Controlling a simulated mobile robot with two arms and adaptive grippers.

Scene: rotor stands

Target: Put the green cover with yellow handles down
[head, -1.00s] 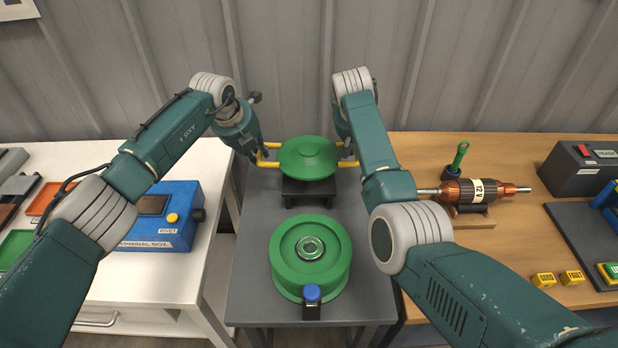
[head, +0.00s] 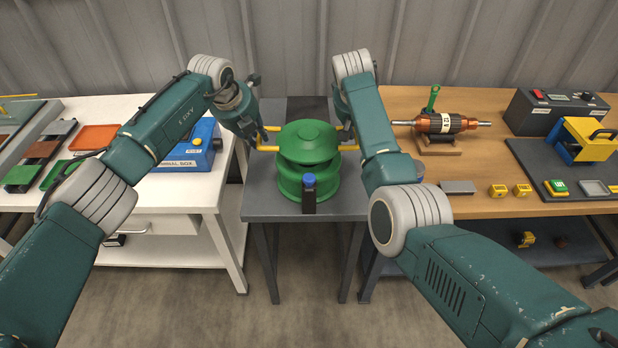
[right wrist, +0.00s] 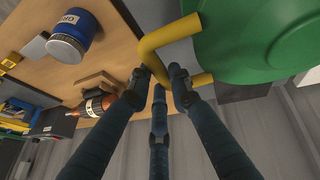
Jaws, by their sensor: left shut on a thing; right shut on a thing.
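The green cover (head: 307,138) is round and domed, with a yellow handle on each side. In the head view it overlaps the top of the round green housing (head: 293,183) on the grey table (head: 265,205). I cannot tell whether it touches the housing or hangs above it. My left gripper (head: 261,139) is shut on the left yellow handle (head: 268,148). My right gripper (right wrist: 160,82) is shut on the right yellow handle (right wrist: 158,40), shown in the right wrist view. In the head view it is mostly hidden by my right arm.
A dark holder with a blue top (head: 309,193) stands just in front of the housing. A white bench with a blue box (head: 185,157) is on the left. A wooden bench on the right bears a copper rotor (head: 440,123) and yellow blocks (head: 498,190).

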